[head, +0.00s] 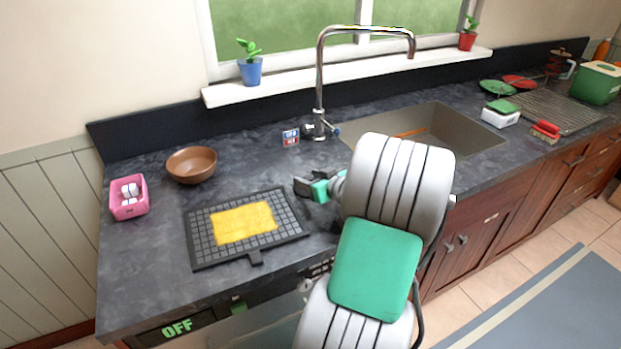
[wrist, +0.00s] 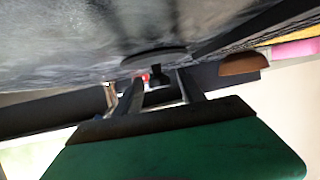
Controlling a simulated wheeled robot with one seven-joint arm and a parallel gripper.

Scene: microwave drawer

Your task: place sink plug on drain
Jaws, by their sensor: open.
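The sink plug (wrist: 155,58) looks like a dark flat disc with a black knob, lying on the counter in the wrist view. My gripper (wrist: 160,85) is open, with one finger to each side of the knob as seen there. I cannot tell whether the fingers touch it. In the head view my gripper (head: 309,184) is low over the counter, left of the sink and in front of the faucet. I cannot make out the plug clearly there. The sink (head: 470,125) is partly hidden behind my arm, and its drain is not visible.
A black grid mat with a yellow cloth (head: 243,222) lies left of my gripper. A brown bowl (head: 192,164) and a pink holder (head: 128,196) are farther left. The faucet (head: 319,110) and a small box (head: 290,137) stand behind. An orange object (head: 410,132) is in the sink.

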